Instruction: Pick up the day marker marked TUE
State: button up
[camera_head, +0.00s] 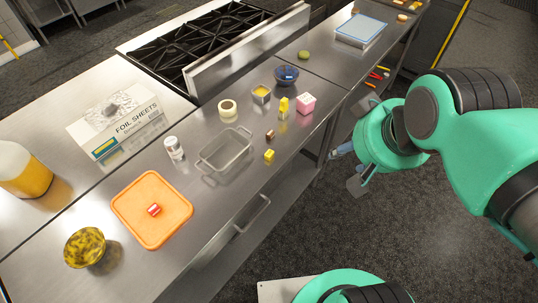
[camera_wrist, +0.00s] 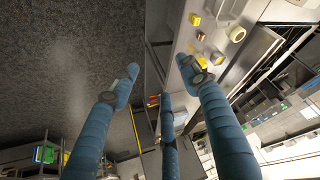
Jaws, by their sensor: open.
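No TUE lettering is legible, so I cannot tell which piece is the TUE day marker. Small block-like pieces on the steel counter include a yellow one (camera_head: 269,155) and a dark brown one (camera_head: 270,134). A small red-and-white piece (camera_head: 154,210) lies on the orange lid (camera_head: 133,200). My gripper (camera_head: 352,167) is off the counter's right side, over the floor, partly hidden by my arm. In the wrist view my gripper's blue fingers (camera_wrist: 160,78) are spread apart with nothing between them.
A metal tray (camera_head: 209,164), white jar (camera_head: 174,148), tape roll (camera_head: 228,108), pink box (camera_head: 306,103), yellow bottle (camera_head: 283,106) and dark blue bowl (camera_head: 287,76) crowd the counter. A foil box (camera_head: 118,122) and the stove (camera_head: 230,45) stand behind. The dark floor (camera_head: 300,215) is open.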

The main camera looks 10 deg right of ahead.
jog(key=shift+o, duration=0.5)
jog(key=w+a+f+n+g+y+p, duration=0.1)
jog(key=w+a+f+n, duration=0.2)
jog(key=w, duration=0.4)
jog(key=w+a+f+n+g+y, duration=0.1)
jog(key=w+a+f+n, duration=0.2)
jog(key=w, duration=0.4)
jog(key=w+a+f+n, duration=0.2)
jog(key=w+f, duration=0.3)
jog(key=f, duration=0.2)
jog(key=w+a+f+n+g+p, duration=0.1)
jog(key=w+a+f+n, duration=0.1)
jog(key=w+f, duration=0.4)
notch_tip(320, 180, down, 3)
jog(key=shift+a+r+y, duration=0.2)
jog(key=shift+a+y, duration=0.1)
jog(key=shift+a, duration=0.05)
jog(key=shift+f, duration=0.1)
send_over(269, 155)
jog(key=d, duration=0.2)
jog(key=shift+s+a+f+b, duration=0.1)
jog(key=shift+f+b, duration=0.15)
jog(key=shift+f, duration=1.75)
jog(key=shift+s+f+b, duration=0.1)
jog(key=shift+f+b, duration=0.1)
jog(key=shift+f, duration=1.75)
jog(key=shift+f, duration=0.1)
